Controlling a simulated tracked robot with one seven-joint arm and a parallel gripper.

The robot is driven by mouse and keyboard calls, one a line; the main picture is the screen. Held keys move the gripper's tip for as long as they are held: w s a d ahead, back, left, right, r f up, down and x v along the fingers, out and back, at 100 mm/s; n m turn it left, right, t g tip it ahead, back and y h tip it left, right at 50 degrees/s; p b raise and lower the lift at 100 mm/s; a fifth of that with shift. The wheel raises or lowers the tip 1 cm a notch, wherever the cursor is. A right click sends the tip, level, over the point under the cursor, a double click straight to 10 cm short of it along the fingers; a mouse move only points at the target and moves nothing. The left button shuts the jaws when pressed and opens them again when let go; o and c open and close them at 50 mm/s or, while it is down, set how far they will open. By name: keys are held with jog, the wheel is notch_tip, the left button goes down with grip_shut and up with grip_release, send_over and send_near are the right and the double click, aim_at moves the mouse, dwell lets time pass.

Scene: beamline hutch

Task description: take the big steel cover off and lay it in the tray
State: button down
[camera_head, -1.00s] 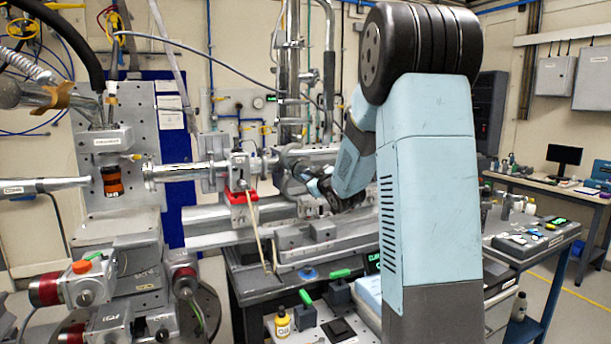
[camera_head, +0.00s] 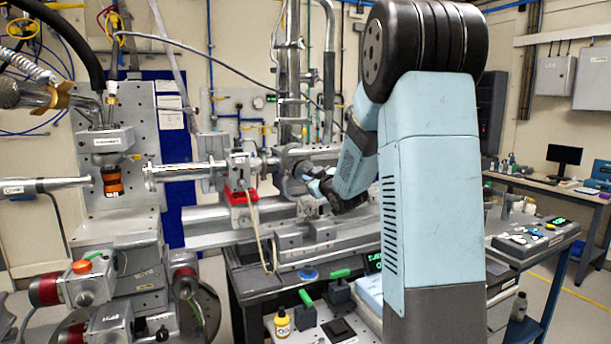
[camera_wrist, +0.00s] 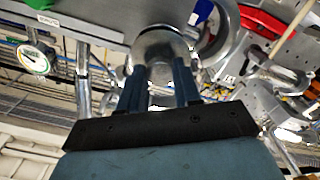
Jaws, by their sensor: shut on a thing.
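The big steel cover appears as a round, shiny steel piece (camera_wrist: 160,47) at the top middle of the wrist view. My gripper (camera_wrist: 161,72) has its two dark fingers on either side of its near edge, shut on it. In the head view my gripper (camera_head: 313,182) reaches left to a round steel part (camera_head: 287,168) at the end of the horizontal beam pipe. My arm and the small scale hide the fingertip contact there. I cannot tell whether the cover is still seated or apart from the pipe. No tray can be made out for certain.
A red clamp (camera_head: 240,196) with hanging straps stands left of my gripper. A pressure gauge (camera_wrist: 33,59) shows in the wrist view. A bench with instruments (camera_head: 535,238) stands right.

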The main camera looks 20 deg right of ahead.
jog(key=shift+s, duration=0.65)
dwell(0.4)
jog(key=shift+s+d, duration=0.15)
jog(key=shift+s, duration=2.25)
